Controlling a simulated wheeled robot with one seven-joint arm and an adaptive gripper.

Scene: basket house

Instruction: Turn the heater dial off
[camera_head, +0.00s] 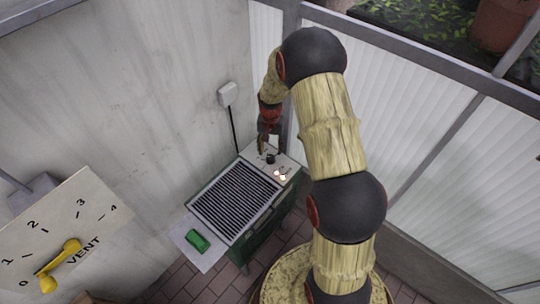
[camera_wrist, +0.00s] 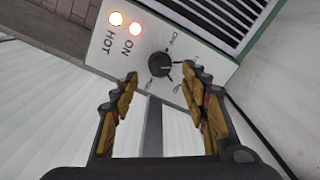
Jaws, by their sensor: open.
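The heater (camera_head: 222,238) is a green box with a dark slatted top, standing against the wall. Its pale control panel (camera_wrist: 112,45) carries a round black dial (camera_wrist: 160,64), which also shows in the head view (camera_head: 270,158). Small markings ring the dial, too small to read surely, so its setting is unclear. My gripper (camera_wrist: 160,74) is open, with one fingertip on each side of the dial in the picture; I see no clear contact. In the head view my gripper (camera_head: 266,144) is just above the panel.
A green block (camera_head: 197,241) lies on the heater's side shelf (camera_head: 181,231). A white wall box (camera_head: 228,94) has a black cable running down behind the heater. A VENT panel (camera_head: 75,215) with a yellow lever (camera_head: 60,262) is at lower left. Ribbed panels (camera_head: 430,130) stand to the right.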

